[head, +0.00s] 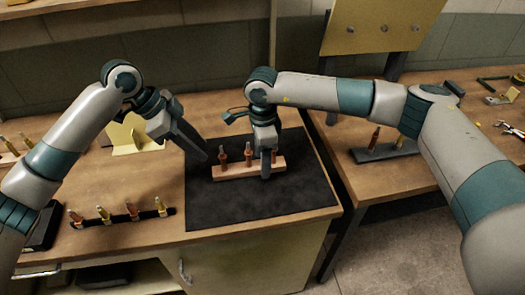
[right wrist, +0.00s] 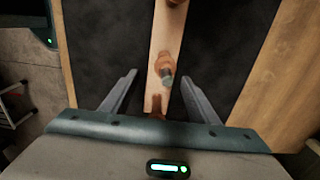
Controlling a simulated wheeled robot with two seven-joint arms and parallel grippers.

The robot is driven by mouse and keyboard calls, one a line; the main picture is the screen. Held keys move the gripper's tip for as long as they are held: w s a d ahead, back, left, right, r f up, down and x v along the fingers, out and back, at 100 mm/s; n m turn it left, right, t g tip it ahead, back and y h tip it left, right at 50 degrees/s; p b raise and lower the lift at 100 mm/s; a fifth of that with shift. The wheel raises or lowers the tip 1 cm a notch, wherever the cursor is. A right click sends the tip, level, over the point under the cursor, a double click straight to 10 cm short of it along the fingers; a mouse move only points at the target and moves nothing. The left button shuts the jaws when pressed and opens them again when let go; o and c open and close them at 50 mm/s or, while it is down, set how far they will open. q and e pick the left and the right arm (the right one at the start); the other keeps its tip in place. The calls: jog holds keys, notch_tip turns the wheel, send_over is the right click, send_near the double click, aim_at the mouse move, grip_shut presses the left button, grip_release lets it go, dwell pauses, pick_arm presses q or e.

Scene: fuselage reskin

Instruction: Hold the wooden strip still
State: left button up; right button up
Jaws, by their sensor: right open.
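The wooden strip (head: 236,173) lies on a black mat (head: 225,209) and carries upright copper-coloured fasteners (head: 223,156). My right gripper (head: 267,168) is at the strip's right part, pointing down. In the right wrist view the strip (right wrist: 165,35) runs between the two spread fingers (right wrist: 159,78), with a gap on each side. A copper fastener (right wrist: 163,66) stands on it between them. My left gripper (head: 205,157) points down at the mat, just left of the strip's left end and apart from it. Its fingers overlap in this view, so their opening is hidden.
A dark rack of several fasteners (head: 117,217) lies at the front left of the wooden table. A yellow bracket (head: 130,136) stands behind my left arm. A second table at right holds a dark tray (head: 372,155). The mat's front is clear.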

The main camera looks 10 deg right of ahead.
jog(key=shift+f, duration=0.15)
jog(key=c, duration=1.2)
pick_arm(q)
jog(key=m, duration=0.3)
jog(key=shift+s+d+t+y, duration=0.2)
jog(key=shift+s+t+y, duration=0.1)
jog(key=shift+y, duration=0.1)
jog(key=shift+c, duration=0.2)
jog(key=shift+s+d+r+m+t+y, duration=0.25)
jog(key=shift+s+d+m+t+y, duration=0.3)
jog(key=shift+m, duration=2.95)
jog(key=shift+s+d+r+m+t+y, duration=0.25)
jog(key=shift+s+d+m+t+y, duration=0.25)
jog(key=shift+m, duration=3)
jog(key=shift+s+d+r+m+t+y, duration=0.3)
jog(key=shift+s+d+m+y, duration=0.3)
jog(key=shift+m, duration=2.9)
jog(key=shift+w, duration=0.1)
